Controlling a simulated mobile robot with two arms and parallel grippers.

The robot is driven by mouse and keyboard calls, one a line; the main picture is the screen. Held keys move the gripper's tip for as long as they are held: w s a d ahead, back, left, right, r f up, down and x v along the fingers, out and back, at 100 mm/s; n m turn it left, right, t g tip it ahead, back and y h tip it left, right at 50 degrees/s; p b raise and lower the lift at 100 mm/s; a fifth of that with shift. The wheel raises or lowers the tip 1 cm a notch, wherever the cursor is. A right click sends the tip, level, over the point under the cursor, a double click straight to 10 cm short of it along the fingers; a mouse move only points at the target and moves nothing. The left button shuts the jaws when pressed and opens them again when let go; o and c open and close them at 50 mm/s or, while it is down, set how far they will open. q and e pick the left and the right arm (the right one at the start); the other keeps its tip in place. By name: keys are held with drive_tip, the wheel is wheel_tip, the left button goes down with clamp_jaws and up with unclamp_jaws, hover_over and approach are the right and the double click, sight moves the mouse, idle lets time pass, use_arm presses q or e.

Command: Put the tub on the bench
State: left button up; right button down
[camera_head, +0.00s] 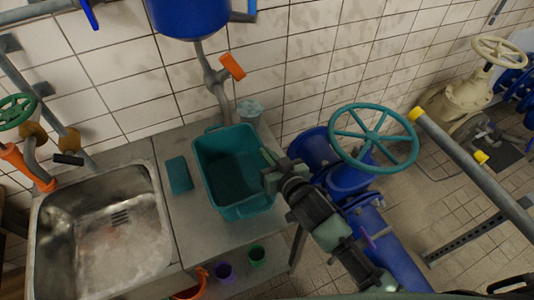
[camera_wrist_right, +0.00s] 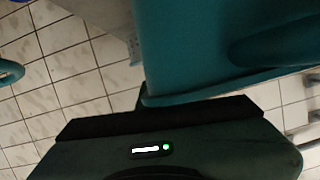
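The teal tub (camera_head: 213,180) is upright over the grey bench (camera_head: 195,222), right of the sink. I cannot tell whether its base touches the bench top. It looks empty. My right gripper (camera_head: 274,176) is at the tub's right rim, with a finger overlapping the rim in the head view. In the right wrist view the tub (camera_wrist_right: 200,45) fills the upper right, close against the dark gripper body. The fingertips are hidden there, so I cannot tell whether they are shut on the rim. My left gripper is not in view.
A steel sink (camera_head: 110,235) is at the left. A teal block (camera_head: 179,175) lies between sink and tub. A pale cup-like item (camera_head: 249,109) stands behind the tub. A teal handwheel (camera_head: 373,138) and blue pipe (camera_head: 395,250) are at the right.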

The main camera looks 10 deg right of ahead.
drive_tip(key=c, duration=2)
unclamp_jaws()
drive_tip(key=shift+f, duration=0.1)
drive_tip(key=shift+c, duration=0.2)
drive_tip(key=o, duration=0.4)
drive_tip(key=b+v, duration=0.2)
drive_tip(key=v, duration=1)
